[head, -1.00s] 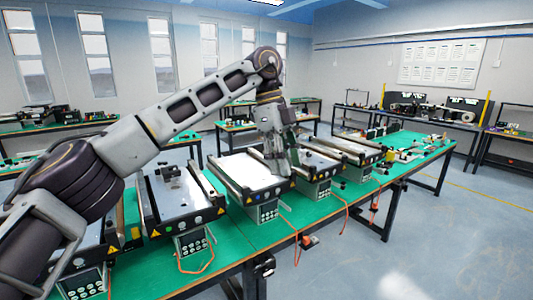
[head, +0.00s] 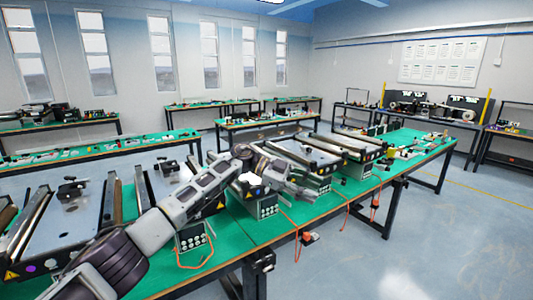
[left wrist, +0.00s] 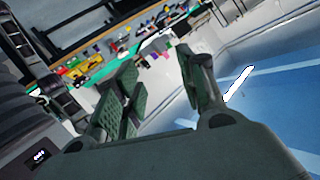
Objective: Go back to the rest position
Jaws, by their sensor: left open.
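My left arm reaches in from the lower left, low over the row of mini conveyors. Its left gripper (head: 300,190) points to the right, in front of a mini conveyor (head: 311,153) near the middle of the green table (head: 228,240). In the left wrist view the left gripper (left wrist: 160,85) has its two green fingers spread, with nothing between them. The arm hides part of the conveyors behind it. I cannot tell how far the gripper is above the table. My right gripper is not in view.
Another conveyor (head: 347,144) stands farther right, and one with a metal plate (head: 75,215) is at the left. The floor (head: 430,235) at the right is clear.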

